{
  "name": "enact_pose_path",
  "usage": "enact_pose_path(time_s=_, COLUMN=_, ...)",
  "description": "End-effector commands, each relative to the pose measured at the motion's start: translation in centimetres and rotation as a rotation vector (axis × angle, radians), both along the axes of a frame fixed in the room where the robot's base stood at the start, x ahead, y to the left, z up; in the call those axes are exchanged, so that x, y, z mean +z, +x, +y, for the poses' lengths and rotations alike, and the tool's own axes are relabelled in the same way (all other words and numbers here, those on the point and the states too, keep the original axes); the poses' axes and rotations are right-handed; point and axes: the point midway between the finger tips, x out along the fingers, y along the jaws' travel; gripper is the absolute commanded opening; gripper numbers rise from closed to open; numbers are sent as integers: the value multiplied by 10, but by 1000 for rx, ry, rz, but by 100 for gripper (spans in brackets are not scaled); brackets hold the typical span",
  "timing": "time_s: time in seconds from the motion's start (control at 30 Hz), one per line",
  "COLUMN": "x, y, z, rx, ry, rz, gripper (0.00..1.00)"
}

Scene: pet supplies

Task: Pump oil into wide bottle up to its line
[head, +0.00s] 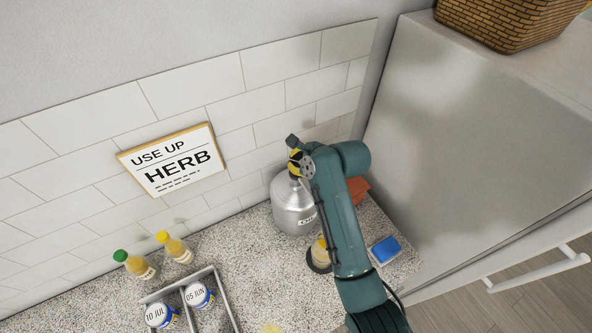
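A silver metal canister (294,212) stands upright on the speckled counter against the tiled wall, its dark label only partly readable. My gripper (297,160) is right at the top of the canister, among small black and yellow parts. I cannot tell the pump head from the fingers there, nor whether they touch. A bottle with pale yellow contents (321,246) stands on a dark round base (318,265) in front of the canister. My arm hides much of this bottle, and I cannot see its line or level.
Two small amber bottles, one green-capped (136,266) and one yellow-capped (176,249), stand at left. A grey divided tray (226,303) holds jars marked 10 JUL and 05 JUN. A sign (173,160) leans at the wall. A blue block (385,250) and reddish-brown object (359,189) sit right.

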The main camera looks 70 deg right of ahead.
Motion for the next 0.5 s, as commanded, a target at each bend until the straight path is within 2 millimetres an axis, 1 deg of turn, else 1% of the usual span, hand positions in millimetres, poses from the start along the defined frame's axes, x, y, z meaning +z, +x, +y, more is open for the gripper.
enact_pose_path(time_s=0.23, x=-1, y=0, z=0, rx=1, ry=1, rz=0, gripper=0)
enact_pose_path(time_s=0.5, x=-9, y=0, z=0, rx=0, ry=0, rz=0, gripper=0)
